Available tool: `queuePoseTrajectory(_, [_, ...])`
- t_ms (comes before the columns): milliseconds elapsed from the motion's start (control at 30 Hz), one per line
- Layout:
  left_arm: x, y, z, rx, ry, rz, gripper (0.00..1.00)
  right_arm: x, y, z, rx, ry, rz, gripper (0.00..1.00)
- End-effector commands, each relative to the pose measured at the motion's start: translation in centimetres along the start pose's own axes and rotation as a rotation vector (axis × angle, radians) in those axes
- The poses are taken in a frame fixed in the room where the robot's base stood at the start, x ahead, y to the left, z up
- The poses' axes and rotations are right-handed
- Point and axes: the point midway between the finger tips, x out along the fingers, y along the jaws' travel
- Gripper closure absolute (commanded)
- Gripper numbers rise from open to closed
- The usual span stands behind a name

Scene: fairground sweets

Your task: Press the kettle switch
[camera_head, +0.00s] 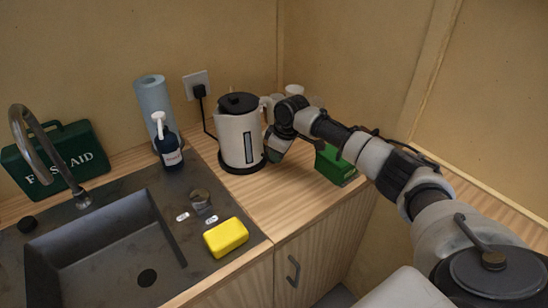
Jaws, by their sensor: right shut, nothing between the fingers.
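The kettle (232,138) stands upright on its black base (237,167) on the wooden counter, left of my right arm. It has a cream body, a black lid and a dark level window facing me. My right gripper (271,153) is low beside the kettle's right side, close to its base, shut and empty. I cannot tell whether it touches the kettle. The handle side is partly covered by my wrist, and I cannot make out the kettle switch. My left gripper is not in view.
A green box (335,165) sits under my right forearm. A wall socket (196,86) with a black plug is behind the kettle. The counter in front of the kettle is clear.

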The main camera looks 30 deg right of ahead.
Motion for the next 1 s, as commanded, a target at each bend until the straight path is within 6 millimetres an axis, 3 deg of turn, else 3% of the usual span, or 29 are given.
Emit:
queuePoseTrajectory(100, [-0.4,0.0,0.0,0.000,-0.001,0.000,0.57,-0.3,0.0,0.1,0.000,0.000,0.001,1.00])
queuePoseTrajectory(300, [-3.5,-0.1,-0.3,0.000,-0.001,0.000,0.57,-1.9,0.0,1.8,0.001,-0.003,0.000,1.00])
queuePoseTrajectory(400, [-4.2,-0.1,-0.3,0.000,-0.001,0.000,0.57,-2.1,0.0,2.5,0.001,-0.001,0.001,1.00])
queuePoseTrajectory(767, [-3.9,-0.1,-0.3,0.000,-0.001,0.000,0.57,-1.9,0.0,2.6,0.000,0.001,0.001,1.00])
queuePoseTrajectory(1000, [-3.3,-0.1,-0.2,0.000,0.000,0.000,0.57,-4.9,0.1,2.7,-0.003,0.003,0.005,1.00])
